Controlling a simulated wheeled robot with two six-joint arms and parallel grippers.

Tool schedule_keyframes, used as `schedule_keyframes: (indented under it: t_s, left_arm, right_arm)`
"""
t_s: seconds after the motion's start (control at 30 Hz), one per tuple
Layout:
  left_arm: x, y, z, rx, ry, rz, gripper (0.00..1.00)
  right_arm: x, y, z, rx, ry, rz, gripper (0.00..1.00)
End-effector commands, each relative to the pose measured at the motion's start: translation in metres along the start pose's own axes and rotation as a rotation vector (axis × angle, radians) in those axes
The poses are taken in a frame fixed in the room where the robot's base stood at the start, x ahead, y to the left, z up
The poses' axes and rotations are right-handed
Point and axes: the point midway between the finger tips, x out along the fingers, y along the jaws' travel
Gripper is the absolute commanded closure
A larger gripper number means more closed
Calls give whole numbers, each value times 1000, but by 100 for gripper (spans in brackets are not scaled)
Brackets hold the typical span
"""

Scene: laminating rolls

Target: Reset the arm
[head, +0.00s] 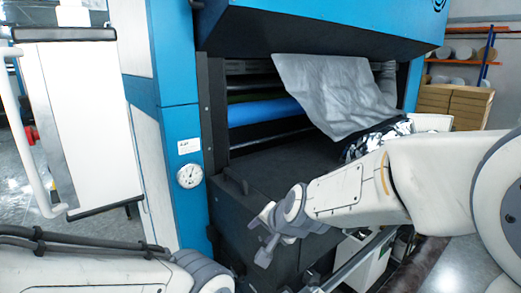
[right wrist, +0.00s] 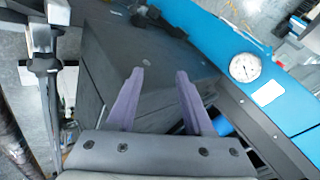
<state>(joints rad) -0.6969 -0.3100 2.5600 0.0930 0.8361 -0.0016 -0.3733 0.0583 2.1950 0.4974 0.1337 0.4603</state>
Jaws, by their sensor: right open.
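My right arm reaches in from the right in the head view, and its gripper (head: 259,238) hangs in front of the dark front of the blue laminating machine (head: 178,60). In the right wrist view the two fingers of this gripper (right wrist: 156,76) stand apart with nothing between them. My left arm shows only at the bottom left of the head view, and its fingers are not visible.
A grey film sheet (head: 325,92) hangs at the machine's opening above a blue roller (head: 262,111). A round gauge (head: 190,176) sits on the blue column; it also shows in the right wrist view (right wrist: 245,67). Stacked boxes (head: 456,104) stand at the back right.

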Motion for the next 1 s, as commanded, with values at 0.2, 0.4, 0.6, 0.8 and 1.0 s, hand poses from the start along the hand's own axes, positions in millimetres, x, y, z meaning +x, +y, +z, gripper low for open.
schedule_keyframes:
  t_s: [0.2,0.4,0.6,0.8,1.0]
  left_arm:
    - [0,0,0,0,0,0,48]
    - [0,0,0,0,0,0,48]
    - [0,0,0,0,0,0,48]
    - [6,0,0,0,0,0,48]
    - [18,-1,1,-1,0,0,48]
  right_arm:
    - [-13,120,6,-270,-100,233,48]
    - [-30,182,18,-414,-197,346,48]
    - [-48,228,32,-518,-293,423,48]
    - [-57,249,52,-610,-375,450,48]
    - [-55,231,82,-691,-434,411,48]
